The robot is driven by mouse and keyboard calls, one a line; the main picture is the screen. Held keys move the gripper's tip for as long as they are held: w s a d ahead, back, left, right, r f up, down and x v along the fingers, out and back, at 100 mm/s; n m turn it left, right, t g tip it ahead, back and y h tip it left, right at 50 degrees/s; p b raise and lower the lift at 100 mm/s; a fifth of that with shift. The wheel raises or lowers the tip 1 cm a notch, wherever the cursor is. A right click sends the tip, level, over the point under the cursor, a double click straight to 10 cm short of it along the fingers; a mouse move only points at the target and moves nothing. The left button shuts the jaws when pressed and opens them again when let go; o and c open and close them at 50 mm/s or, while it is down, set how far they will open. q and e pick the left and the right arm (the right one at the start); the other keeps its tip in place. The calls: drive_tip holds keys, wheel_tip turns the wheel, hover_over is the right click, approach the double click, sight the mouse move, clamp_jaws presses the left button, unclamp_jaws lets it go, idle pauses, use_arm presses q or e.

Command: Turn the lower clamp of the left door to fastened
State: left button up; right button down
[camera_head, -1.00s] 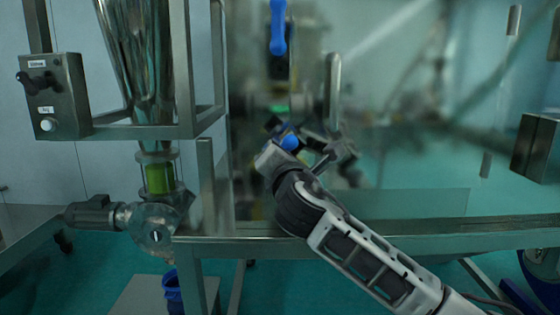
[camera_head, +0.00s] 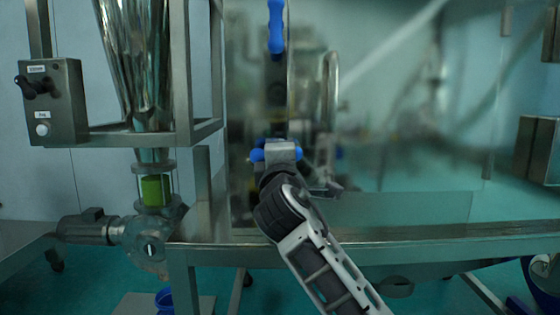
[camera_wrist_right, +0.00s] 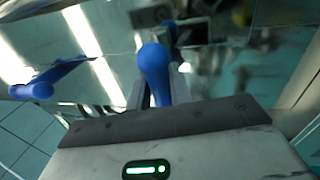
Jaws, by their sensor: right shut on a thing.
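The lower clamp's blue handle (camera_head: 257,155) is at the left door's edge, mostly covered by my right gripper (camera_head: 277,152); blue shows on both sides of the gripper, so the handle appears to lie roughly sideways. In the right wrist view the blue handle (camera_wrist_right: 155,72) stands between the fingers, and the gripper (camera_wrist_right: 152,98) is shut on it. The upper clamp's blue handle (camera_head: 276,28) points up and down above, apart from the gripper. The clamp's metal body is hidden or blurred. My left gripper is not in view.
A second blue handle (camera_wrist_right: 60,78) shows at left in the right wrist view. A control box (camera_head: 52,103) and a steel hopper (camera_head: 140,65) stand at the left.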

drive_tip(key=shift+m, duration=0.5)
drive_tip(key=c, duration=1.3)
unclamp_jaws()
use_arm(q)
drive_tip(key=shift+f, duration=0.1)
use_arm(e)
drive_tip(key=shift+s+f, duration=0.1)
drive_tip(key=shift+s, duration=0.15)
use_arm(q)
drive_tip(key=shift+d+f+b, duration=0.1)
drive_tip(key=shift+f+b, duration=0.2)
drive_tip(key=shift+b, duration=0.8)
use_arm(e)
drive_tip(key=s+f, duration=0.1)
drive_tip(key=s, duration=0.4)
drive_tip(key=s+f, duration=0.1)
drive_tip(key=s, duration=0.4)
drive_tip(key=s+f, duration=0.1)
drive_tip(key=s, duration=0.4)
drive_tip(key=shift+s, duration=0.1)
